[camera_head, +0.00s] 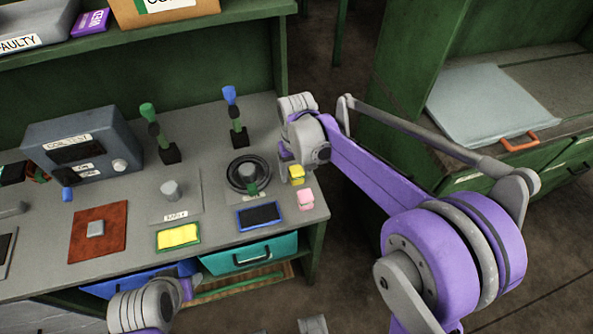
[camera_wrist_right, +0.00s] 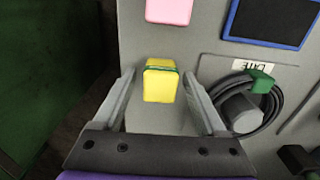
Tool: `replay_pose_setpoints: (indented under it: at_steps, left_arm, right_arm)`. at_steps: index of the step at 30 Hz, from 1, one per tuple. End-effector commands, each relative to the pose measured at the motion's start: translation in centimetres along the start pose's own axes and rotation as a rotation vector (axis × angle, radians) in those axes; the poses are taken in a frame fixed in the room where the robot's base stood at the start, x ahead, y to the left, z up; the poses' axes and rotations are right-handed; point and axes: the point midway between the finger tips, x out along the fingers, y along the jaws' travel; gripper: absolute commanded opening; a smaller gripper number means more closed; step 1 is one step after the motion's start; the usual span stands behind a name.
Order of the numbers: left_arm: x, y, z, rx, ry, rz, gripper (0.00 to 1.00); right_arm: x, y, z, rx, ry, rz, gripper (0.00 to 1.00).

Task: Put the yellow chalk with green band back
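The yellow chalk (camera_head: 297,170) with a green band is a small block at the right end of the grey workbench (camera_head: 215,135). In the right wrist view the chalk (camera_wrist_right: 159,87) appears between my right gripper's fingers, with a gap on each side. My right gripper (camera_wrist_right: 158,80) is open; in the head view (camera_head: 289,154) it is mostly hidden behind its own wrist, just behind the chalk. My left gripper (camera_head: 187,288) is low at the front of the bench, and its fingers do not show clearly.
A pink block (camera_head: 306,199) lies in front of the chalk. A blue-framed dark pad (camera_head: 260,216), a yellow pad with green frame (camera_head: 178,236) and a coiled black cable (camera_head: 236,181) are nearby. A teal drawer (camera_head: 250,256) is below the bench edge.

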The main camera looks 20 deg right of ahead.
Motion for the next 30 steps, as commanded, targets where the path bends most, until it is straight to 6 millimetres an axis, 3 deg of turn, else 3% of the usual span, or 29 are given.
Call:
replay_pose_setpoints:
  at_steps: [8,21,30]
  left_arm:
    - [-0.3,0.0,-0.2,0.0,0.001,0.0,0.5]
    - [-1.0,0.0,-0.7,0.0,0.004,0.0,0.5]
    - [-1.2,0.0,-0.8,0.0,0.005,0.0,0.5]
  right_arm:
    - [-0.9,0.0,0.0,0.0,0.0,0.0,0.74]
    - [-9.6,0.0,0.0,0.0,0.0,0.0,0.74]
    - [-12.3,0.0,0.0,0.0,0.0,0.0,0.74]
